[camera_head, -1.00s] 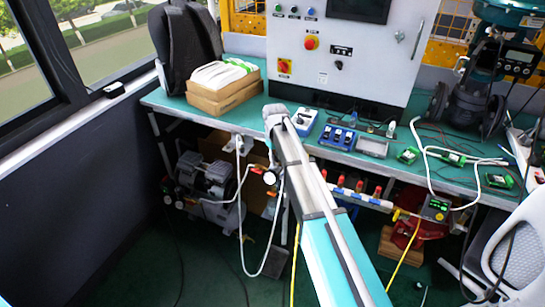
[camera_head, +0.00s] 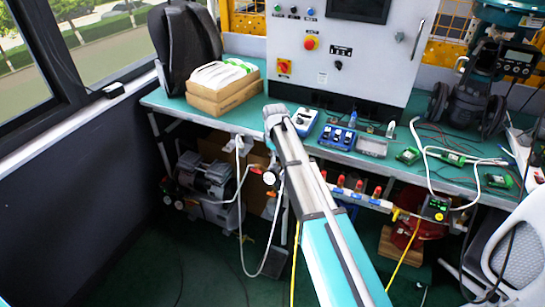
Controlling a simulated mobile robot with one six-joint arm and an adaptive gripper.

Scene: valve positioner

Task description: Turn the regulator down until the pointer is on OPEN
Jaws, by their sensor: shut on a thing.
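A small round white-faced gauge (camera_head: 269,178) shows just left of my arm, below the bench's front edge. It seems to belong to the regulator, whose body is mostly hidden behind my arm. A white fitting (camera_head: 238,143) with white hose sits on the bench edge to its left. My arm reaches up from the bottom, and its far end is at the bench edge above the gauge. My gripper is hidden behind the arm, so its hold on the regulator cannot be seen. A valve with a positioner display (camera_head: 519,56) stands at the right back; its pointer cannot be read.
The green bench (camera_head: 325,145) carries a grey control cabinet (camera_head: 375,60), cardboard boxes (camera_head: 222,100), blue devices (camera_head: 337,138) and loose cables. A compressor (camera_head: 205,178) stands underneath. Hoses hang beside my arm. A white chair (camera_head: 515,255) is at the lower right.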

